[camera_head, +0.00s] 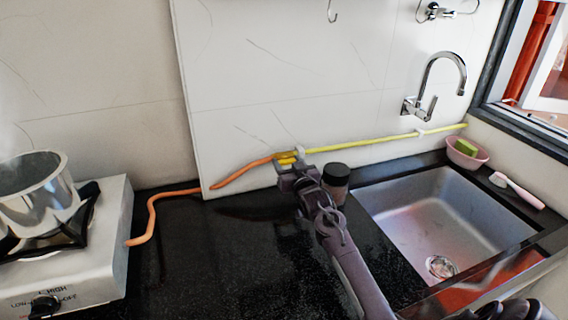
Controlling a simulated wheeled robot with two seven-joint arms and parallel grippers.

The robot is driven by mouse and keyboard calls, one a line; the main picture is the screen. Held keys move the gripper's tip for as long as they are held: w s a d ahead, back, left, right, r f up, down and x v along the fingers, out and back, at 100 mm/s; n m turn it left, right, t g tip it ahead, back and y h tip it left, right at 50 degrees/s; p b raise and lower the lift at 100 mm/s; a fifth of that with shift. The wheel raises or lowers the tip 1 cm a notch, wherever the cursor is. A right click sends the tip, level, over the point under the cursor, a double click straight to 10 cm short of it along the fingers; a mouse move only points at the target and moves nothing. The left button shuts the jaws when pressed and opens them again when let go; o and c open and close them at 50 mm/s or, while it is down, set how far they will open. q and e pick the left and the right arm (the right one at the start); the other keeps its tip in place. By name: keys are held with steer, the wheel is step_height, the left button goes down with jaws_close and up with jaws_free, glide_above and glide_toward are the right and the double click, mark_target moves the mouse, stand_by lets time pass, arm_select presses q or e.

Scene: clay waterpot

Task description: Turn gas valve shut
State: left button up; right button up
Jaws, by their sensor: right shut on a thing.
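The gas valve (287,157) is a small yellow fitting on the wall, where the orange hose (240,172) meets the yellow pipe (385,140). My right gripper (291,167) reaches up from the lower right and is shut on the valve's handle. The gripper hides most of the handle, so its exact angle cannot be told. My left gripper is not in view.
A gas stove (85,245) with a steaming metal pot (38,195) stands at the left. A dark-lidded jar (336,180) stands close beside my right gripper. The sink (440,220), faucet (432,90) and pink bowl (466,153) are at the right. The black counter (210,260) is clear in front.

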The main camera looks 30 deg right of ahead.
steer(key=shift+a, duration=0.1)
steer(key=m+p, duration=0.1)
steer(key=m, duration=0.3)
steer(key=shift+p, duration=0.4)
steer(key=m+p, duration=0.1)
steer(key=m, duration=0.3)
steer(key=shift+m, duration=0.4)
steer(key=m+p, duration=0.2)
steer(key=m, duration=0.2)
steer(key=shift+f, duration=0.15)
steer(key=m+p, duration=0.1)
steer(key=m, duration=0.3)
steer(key=shift+f+m, duration=0.1)
steer(key=shift+m, duration=0.2)
steer(key=o, duration=1)
steer(key=shift+w, duration=0.1)
